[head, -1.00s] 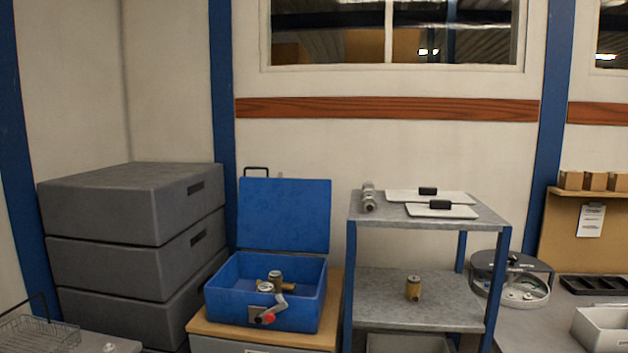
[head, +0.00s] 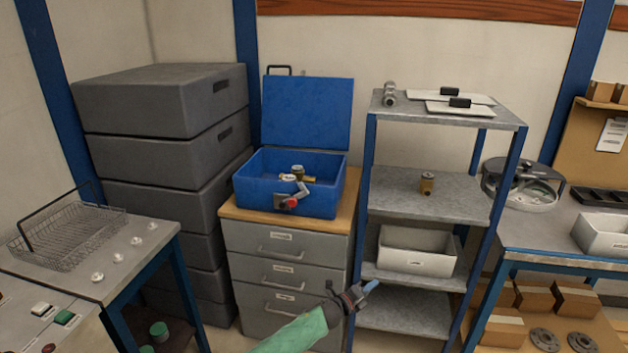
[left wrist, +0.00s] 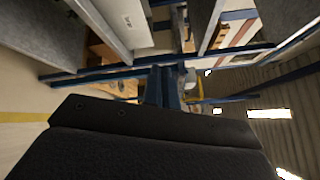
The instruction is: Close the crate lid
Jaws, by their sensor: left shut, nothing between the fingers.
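The blue crate (head: 330,202) stands on the wooden top of a grey drawer cabinet in the head view. Its blue lid (head: 307,112) is open and stands upright behind it. Brass fittings (head: 297,174) show inside the crate, and a red-and-grey part (head: 291,200) is at its front wall. My left gripper (head: 370,286) is shut and empty, low in front of the shelf unit, below and to the right of the crate and apart from it. Its closed blue fingers also show in the left wrist view (left wrist: 163,88). My right gripper is not in view.
Grey stacked boxes (head: 160,100) stand left of the crate. A metal shelf unit (head: 440,192) stands close on its right, with a white bin (head: 415,262) on a lower shelf. A side table with a wire basket (head: 68,235) is at the left. Space above the crate is clear.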

